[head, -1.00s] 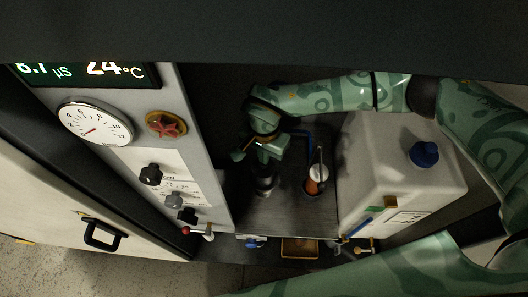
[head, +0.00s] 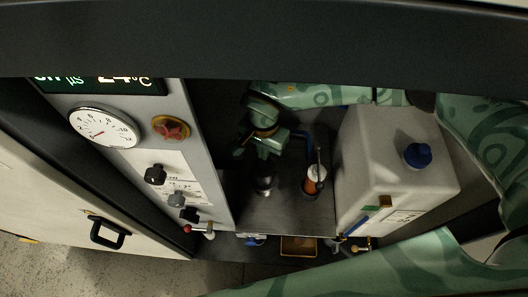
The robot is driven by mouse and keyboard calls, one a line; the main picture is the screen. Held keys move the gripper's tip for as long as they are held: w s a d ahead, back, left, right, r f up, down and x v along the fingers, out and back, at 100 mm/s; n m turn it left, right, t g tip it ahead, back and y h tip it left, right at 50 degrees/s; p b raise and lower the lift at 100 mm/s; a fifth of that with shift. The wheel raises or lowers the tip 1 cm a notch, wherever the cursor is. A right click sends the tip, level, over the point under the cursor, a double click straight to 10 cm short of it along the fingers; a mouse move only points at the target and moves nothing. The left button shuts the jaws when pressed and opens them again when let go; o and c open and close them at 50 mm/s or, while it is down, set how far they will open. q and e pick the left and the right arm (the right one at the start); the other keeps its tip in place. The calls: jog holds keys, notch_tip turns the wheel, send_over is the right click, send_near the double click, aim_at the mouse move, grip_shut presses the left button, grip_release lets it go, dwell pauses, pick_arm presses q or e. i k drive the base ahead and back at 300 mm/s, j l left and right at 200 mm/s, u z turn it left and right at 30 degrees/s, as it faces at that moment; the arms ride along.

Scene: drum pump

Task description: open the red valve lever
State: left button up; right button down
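A small red knob (head: 187,229) with a pale metal lever shows at the lower end of the grey control panel (head: 190,150). It is too small to tell whether this is the red valve lever or how it is turned. A red star-shaped handle on a yellow round base (head: 171,128) sits higher on the panel, beside the gauge. My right gripper (head: 266,147) is over the dark recess right of the panel, apart from both red parts. Its fingers are dark and unclear, and I see nothing held in it. My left gripper is not in view.
A white tank with a blue cap (head: 418,156) stands at the right. An orange-red cylinder (head: 313,182) stands left of it on the dark shelf. Several knobs line the panel. A dark overhead edge (head: 260,40) crosses the top. A yellowish tray (head: 299,246) lies low.

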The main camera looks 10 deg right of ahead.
aim_at(187, 228)
jog(key=k, duration=1.5)
